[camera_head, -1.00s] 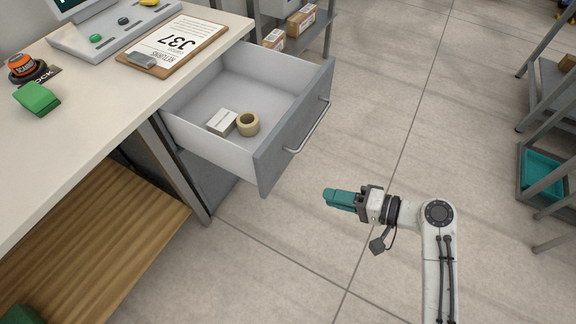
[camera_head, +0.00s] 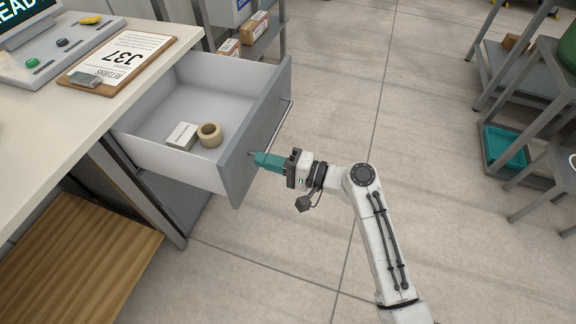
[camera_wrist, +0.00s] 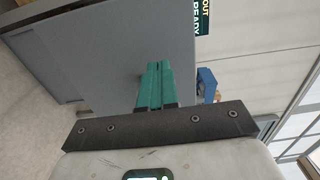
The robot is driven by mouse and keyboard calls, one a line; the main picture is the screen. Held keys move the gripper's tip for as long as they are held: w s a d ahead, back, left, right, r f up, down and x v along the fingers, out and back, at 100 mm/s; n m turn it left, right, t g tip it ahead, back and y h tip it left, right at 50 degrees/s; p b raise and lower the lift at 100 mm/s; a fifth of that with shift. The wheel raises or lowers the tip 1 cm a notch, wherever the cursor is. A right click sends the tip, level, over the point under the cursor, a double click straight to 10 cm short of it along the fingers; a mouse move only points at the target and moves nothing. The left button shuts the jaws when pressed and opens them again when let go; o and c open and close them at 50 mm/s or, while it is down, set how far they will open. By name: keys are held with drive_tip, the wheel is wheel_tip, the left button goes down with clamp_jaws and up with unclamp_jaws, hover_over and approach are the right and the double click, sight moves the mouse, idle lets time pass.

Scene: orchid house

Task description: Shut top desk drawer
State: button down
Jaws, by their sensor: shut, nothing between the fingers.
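The top desk drawer (camera_head: 262,128) stands pulled out from the desk (camera_head: 105,95) in the head view, with its grey front facing right. A bar handle (camera_head: 285,118) runs along that front. Inside lie a small white box (camera_head: 182,136) and a roll of tan tape (camera_head: 209,134). My gripper (camera_head: 257,159) has teal fingers, shut and empty, with their tips at the drawer front near the handle's lower end. I cannot tell whether they touch it. In the wrist view the shut fingers (camera_wrist: 155,66) point at a grey panel (camera_wrist: 110,45).
A clipboard (camera_head: 122,62) and a console (camera_head: 50,55) lie on the desk top. A shelf with cardboard boxes (camera_head: 256,28) stands behind the drawer. A grey rack with a teal bin (camera_head: 505,146) is at the right. The floor between is clear.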

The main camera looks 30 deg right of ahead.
sight(242, 154)
drive_tip(key=shift+x, duration=1.55)
